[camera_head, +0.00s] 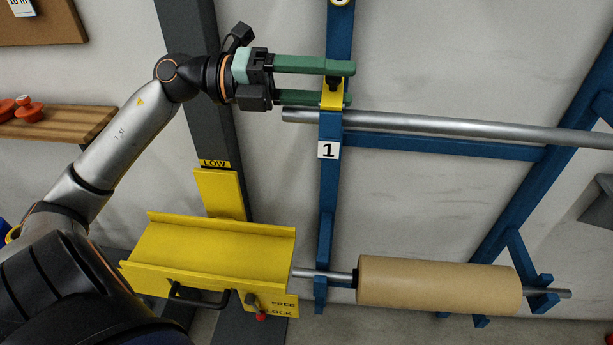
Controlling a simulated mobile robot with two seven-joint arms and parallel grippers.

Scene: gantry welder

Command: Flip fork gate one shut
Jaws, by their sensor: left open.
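The blue rack post (328,200) carries a white label with "1" (328,150). Near the top of that post is a small yellow piece with a dark knob, which looks like fork gate one (331,99). A grey metal bar (450,128) rests at the post just below it and runs to the right. My left gripper (345,84) has its two green fingers spread, one above and one at the yellow piece's height, so they partly hide it. I cannot tell whether the fingers touch it. My right gripper is out of view.
A yellow trough (215,245) with a black handle and "FREE" and "LOCK" marks stands below my left arm. A brown roll (440,283) on a rod hangs lower right. A wooden shelf (60,122) with orange items is at the left.

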